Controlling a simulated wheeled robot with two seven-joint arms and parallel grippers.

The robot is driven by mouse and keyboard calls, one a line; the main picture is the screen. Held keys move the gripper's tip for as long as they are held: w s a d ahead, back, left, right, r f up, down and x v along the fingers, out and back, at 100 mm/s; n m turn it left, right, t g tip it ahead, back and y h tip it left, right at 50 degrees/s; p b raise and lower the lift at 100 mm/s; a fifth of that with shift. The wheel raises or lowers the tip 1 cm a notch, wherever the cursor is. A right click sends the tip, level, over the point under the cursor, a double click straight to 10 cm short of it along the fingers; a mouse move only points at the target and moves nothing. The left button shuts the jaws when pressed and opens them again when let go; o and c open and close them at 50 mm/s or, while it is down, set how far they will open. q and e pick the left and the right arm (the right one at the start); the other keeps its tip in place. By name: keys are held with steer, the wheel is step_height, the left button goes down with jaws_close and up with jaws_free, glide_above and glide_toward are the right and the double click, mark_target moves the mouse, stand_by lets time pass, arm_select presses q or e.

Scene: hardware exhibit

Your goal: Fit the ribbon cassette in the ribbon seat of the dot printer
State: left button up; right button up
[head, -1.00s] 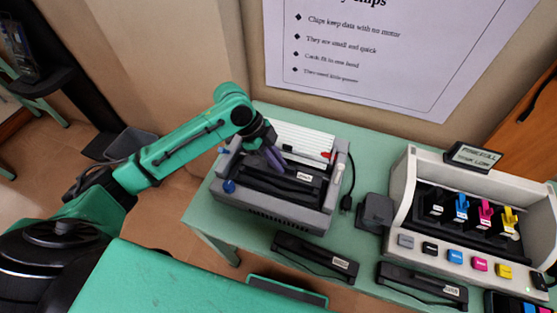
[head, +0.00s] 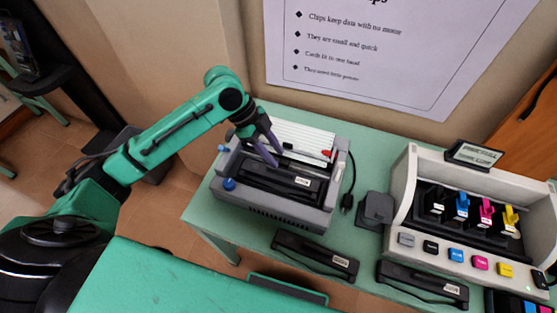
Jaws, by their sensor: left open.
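The dot printer (head: 245,205) is a grey box on the green table, with a white ridged panel at its back. A black ribbon cassette (head: 258,182) with a white label lies in the printer's front recess, long side across it. Whether it is fully down in the seat I cannot tell. My left gripper (head: 278,158) is open and empty, its purple-grey fingers just above and behind the cassette, over the printer's left half. Contact with the cassette cannot be made out. My right gripper is not in view.
Two similar black cassettes (head: 300,247) and (head: 405,279) lie along the table's front edge. A larger light-grey printer (head: 400,190) with coloured cartridges stands at the right. A dark grey block (head: 375,209) and a black cable lie between the printers. A poster (head: 370,50) hangs behind.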

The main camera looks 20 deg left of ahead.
arm_select(q)
steer(key=v, duration=0.9)
steer(key=shift+b, duration=0.45)
